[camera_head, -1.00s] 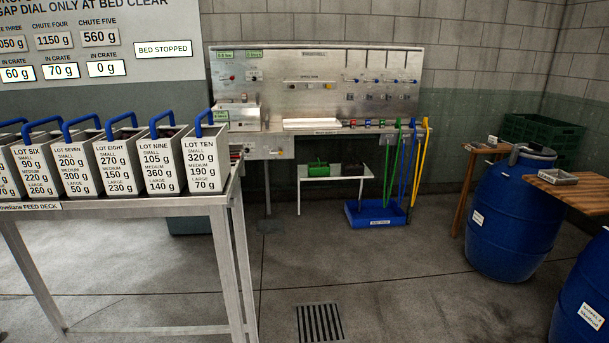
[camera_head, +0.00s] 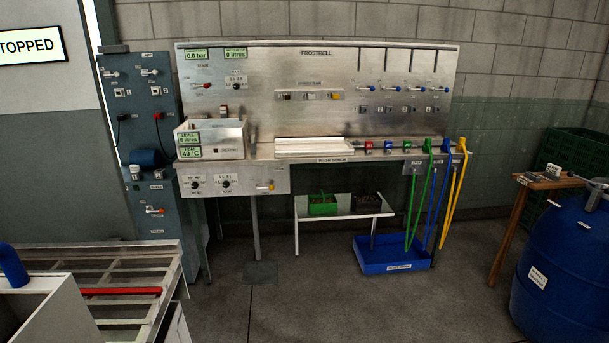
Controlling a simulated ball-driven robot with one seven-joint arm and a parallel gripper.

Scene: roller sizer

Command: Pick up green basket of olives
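A small green basket (camera_head: 322,205) stands on a low white shelf table (camera_head: 347,214) below the steel wash bench, near the middle of the head view. Its contents look dark and are too small to make out. A dark basket (camera_head: 367,203) stands just to its right on the same shelf. My gripper is not in view.
A blue floor tray (camera_head: 390,262) with green, blue and yellow hoses hanging above it is right of the shelf. The steel bench (camera_head: 312,148) overhangs the shelf. A slatted metal frame (camera_head: 115,290) and a grey bin are at front left. A blue barrel (camera_head: 568,265) is at right. The middle floor is clear.

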